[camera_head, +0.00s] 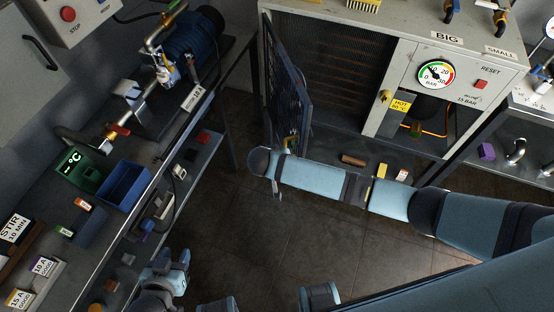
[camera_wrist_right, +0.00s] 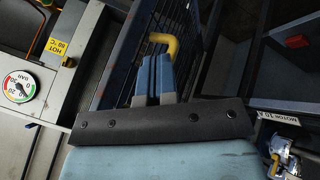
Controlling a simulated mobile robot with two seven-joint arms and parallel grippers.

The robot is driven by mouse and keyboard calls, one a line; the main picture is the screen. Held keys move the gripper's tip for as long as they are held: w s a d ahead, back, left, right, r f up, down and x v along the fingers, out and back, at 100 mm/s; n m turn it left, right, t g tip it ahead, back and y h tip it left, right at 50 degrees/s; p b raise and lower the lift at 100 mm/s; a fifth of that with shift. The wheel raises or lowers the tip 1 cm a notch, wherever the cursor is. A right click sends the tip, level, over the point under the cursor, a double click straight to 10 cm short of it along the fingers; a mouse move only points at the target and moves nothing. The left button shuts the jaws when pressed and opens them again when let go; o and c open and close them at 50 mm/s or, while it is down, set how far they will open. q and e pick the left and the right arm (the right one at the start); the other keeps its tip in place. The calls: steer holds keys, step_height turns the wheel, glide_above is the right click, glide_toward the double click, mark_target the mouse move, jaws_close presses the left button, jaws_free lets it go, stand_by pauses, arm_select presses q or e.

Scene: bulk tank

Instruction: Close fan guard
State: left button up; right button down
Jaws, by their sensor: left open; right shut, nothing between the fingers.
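The fan guard (camera_head: 285,85) is a dark mesh panel, hinged at the left side of the grey cabinet (camera_head: 400,22). It stands swung out, leaving the finned opening (camera_head: 340,62) exposed. In the right wrist view, the guard's bars (camera_wrist_right: 190,30) lie behind a yellow handle (camera_wrist_right: 163,44). My right gripper (camera_wrist_right: 153,62) is shut and empty at this handle; I cannot tell whether it touches. A yellow latch (camera_head: 385,97) sits on the cabinet front, right of the opening. My left gripper (camera_head: 172,268) is open and empty, low in the head view, away from the guard.
A bench with a motor (camera_head: 192,40) and a blue bin (camera_head: 124,185) runs along the left. Its lower shelf (camera_head: 190,165) holds small items. A gauge (camera_head: 435,74) and a yellow HOT label (camera_head: 398,105) are on the cabinet. Floor (camera_head: 310,235) between is clear beneath my right arm.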

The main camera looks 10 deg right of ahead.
arm_select(q)
steer(key=shift+r+p, duration=0.3)
steer(key=shift+r, duration=0.2)
arm_select(e)
steer(key=d, duration=0.3)
steer(key=shift+d+r, duration=0.1)
steer(key=shift+d, duration=0.25)
arm_select(q)
steer(key=shift+r, duration=0.1)
arm_select(e)
steer(key=shift+d, duration=0.15)
